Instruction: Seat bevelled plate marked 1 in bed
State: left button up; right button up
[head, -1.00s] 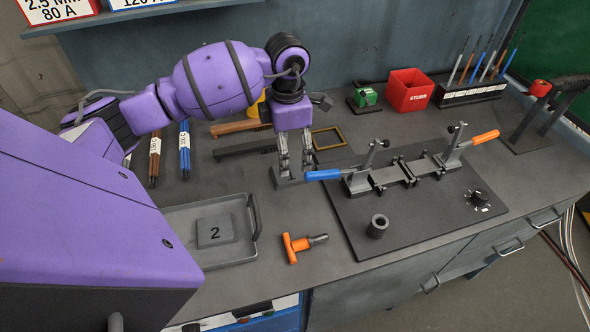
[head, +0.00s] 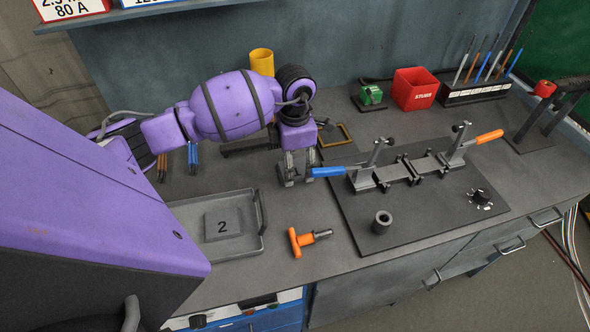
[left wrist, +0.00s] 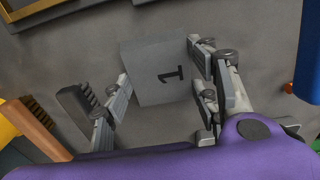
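The plate marked 1 (left wrist: 160,72) is a grey square lying on the bench, seen in the left wrist view. My left gripper (left wrist: 162,88) has its fingers on either side of this plate, close to its edges. I cannot tell whether they press on it. In the head view my left gripper (head: 296,180) points down at the bench, left of the fixture, and largely hides the plate. The fixture's grey bed (head: 393,174) lies between two toggle clamps, one with a blue handle (head: 328,172), one with an orange handle (head: 489,136). My right gripper is not in view.
A plate marked 2 (head: 223,225) lies in a grey tray (head: 262,212). A red box (head: 414,88) and yellow cup (head: 261,62) stand behind. The blue handle is close beside my left gripper.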

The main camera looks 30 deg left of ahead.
aim_at(295, 169)
pick_arm(q)
jog(key=shift+r, duration=0.1)
grip_shut()
jog(key=shift+w+r, duration=0.1)
jog(key=shift+r, duration=0.4)
notch_tip(295, 169, up, 9)
jog(key=shift+b, duration=0.3)
